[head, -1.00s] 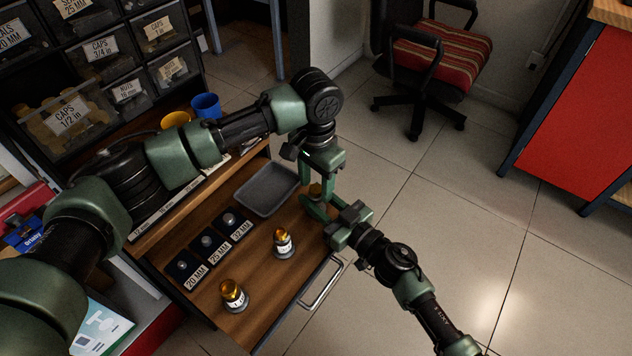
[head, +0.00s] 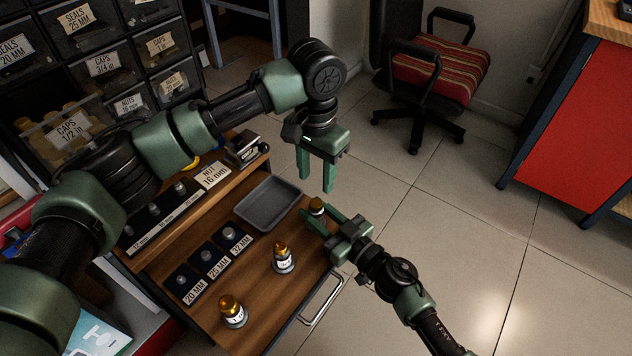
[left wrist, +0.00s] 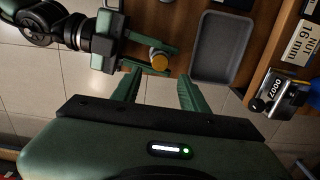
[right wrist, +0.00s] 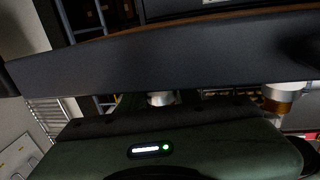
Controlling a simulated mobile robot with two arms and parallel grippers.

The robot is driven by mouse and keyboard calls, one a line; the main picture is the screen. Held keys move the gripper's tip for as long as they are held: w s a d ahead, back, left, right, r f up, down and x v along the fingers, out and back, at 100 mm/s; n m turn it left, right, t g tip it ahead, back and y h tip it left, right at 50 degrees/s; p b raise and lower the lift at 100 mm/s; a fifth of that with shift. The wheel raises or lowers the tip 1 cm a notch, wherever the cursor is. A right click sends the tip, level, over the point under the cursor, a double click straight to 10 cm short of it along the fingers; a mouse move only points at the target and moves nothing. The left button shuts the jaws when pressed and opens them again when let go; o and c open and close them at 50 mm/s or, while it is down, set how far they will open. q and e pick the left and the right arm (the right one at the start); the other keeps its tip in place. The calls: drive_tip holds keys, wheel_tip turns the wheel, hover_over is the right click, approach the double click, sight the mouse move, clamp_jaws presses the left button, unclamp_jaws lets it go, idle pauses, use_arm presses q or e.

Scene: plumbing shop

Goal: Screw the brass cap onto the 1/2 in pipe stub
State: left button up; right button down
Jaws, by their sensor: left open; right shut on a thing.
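My right gripper (head: 320,215) is shut on a small pipe stub just beyond the drawer's right edge. A brass cap (head: 316,205) sits on top of the stub; it also shows as an orange disc in the left wrist view (left wrist: 159,63). How far it is threaded on, I cannot tell. The stub's pale metal body (right wrist: 161,98) shows partly in the right wrist view. My left gripper (head: 316,182) is open and empty, above and apart from the cap, fingers pointing down. Two other brass-topped, labelled stubs (head: 283,257) (head: 233,311) stand in the drawer; their labels are unreadable.
The open wooden drawer (head: 262,295) holds a grey tray (head: 244,213), bare inside, and dark blocks labelled 20, 25 and 32 MM (head: 208,257). Labelled bins (head: 108,65) stand at the back left. A chair (head: 430,75) and red cabinet (head: 575,100) stand beyond clear floor.

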sight(316, 202)
use_arm(q)
drive_tip(key=shift+r, duration=0.25)
wheel_tip(316, 202, down, 8)
drive_tip(key=shift+f, duration=0.1)
idle(0.5)
clamp_jaws()
